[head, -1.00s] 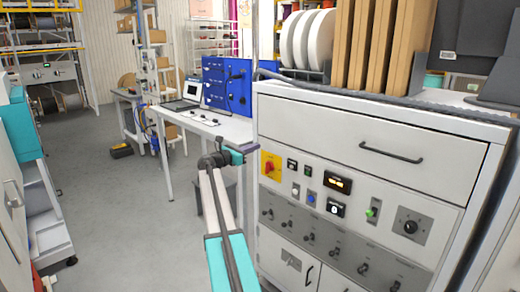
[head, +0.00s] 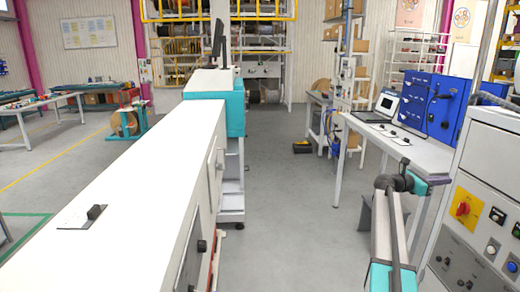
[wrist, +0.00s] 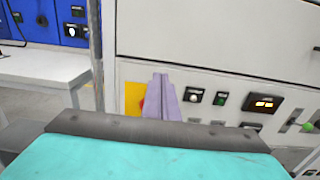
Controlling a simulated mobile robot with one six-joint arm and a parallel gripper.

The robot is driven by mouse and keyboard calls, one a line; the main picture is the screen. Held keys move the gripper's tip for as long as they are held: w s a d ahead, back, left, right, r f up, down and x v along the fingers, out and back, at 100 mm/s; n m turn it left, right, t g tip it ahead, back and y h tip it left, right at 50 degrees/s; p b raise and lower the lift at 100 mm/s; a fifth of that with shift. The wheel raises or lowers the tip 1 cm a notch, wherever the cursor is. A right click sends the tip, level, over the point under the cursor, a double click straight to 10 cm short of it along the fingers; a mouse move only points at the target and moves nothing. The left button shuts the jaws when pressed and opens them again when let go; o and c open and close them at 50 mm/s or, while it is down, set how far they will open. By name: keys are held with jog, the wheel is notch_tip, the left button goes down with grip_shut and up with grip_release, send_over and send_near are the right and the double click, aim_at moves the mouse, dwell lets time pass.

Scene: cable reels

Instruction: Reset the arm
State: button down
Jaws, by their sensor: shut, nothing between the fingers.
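My arm (head: 388,235) shows at the lower right of the head view, with its teal wrist end (head: 414,183) close to the left side of the control cabinet (head: 490,200). In the wrist view my gripper (wrist: 161,78) has its pale purple fingers together, with nothing visible between them. They point at the cabinet's front panel and cover part of the red knob on its yellow plate (wrist: 133,95). Whether the fingertips touch the panel cannot be told.
A long white machine housing (head: 130,170) fills the left middle. A white workbench (head: 425,152) with a laptop (head: 383,106) and blue cabinet (head: 440,105) stands beyond my arm. Open grey floor (head: 300,220) lies between the housing and my arm.

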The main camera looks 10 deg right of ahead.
jog(key=w+a+f+n+t, duration=0.1)
jog(key=w+a+f, duration=0.2)
jog(key=a+f, duration=0.3)
jog(key=w+a+f+n+t+y, duration=0.1)
jog(key=w+a+f+n, duration=0.2)
jog(key=f, duration=0.4)
jog(key=w+a+f+t, duration=0.1)
jog(key=w+a+f, duration=0.2)
jog(key=a+f, duration=0.35)
jog(key=s+a+f+y, duration=0.2)
jog(key=s+a+f, duration=0.1)
jog(key=a+f, duration=0.85)
jog(key=s+a+f+y, duration=0.25)
jog(key=a+f, duration=0.55)
jog(key=f, duration=0.7)
jog(key=s+a+f+m+g+y+b, duration=0.1)
jog(key=s+a+f+m+g+y, duration=0.35)
jog(key=s+a+f, duration=1.6)
jog(key=s+a+m+g+y, duration=0.1)
jog(key=s+a+m+y, duration=0.6)
jog(key=s+a+m, duration=0.8)
jog(key=s+a, duration=0.1)
jog(key=s, duration=0.3)
jog(key=shift+s+r+m+y, duration=0.25)
jog(key=shift+r+m+y, duration=0.1)
jog(key=shift+r+y, duration=0.05)
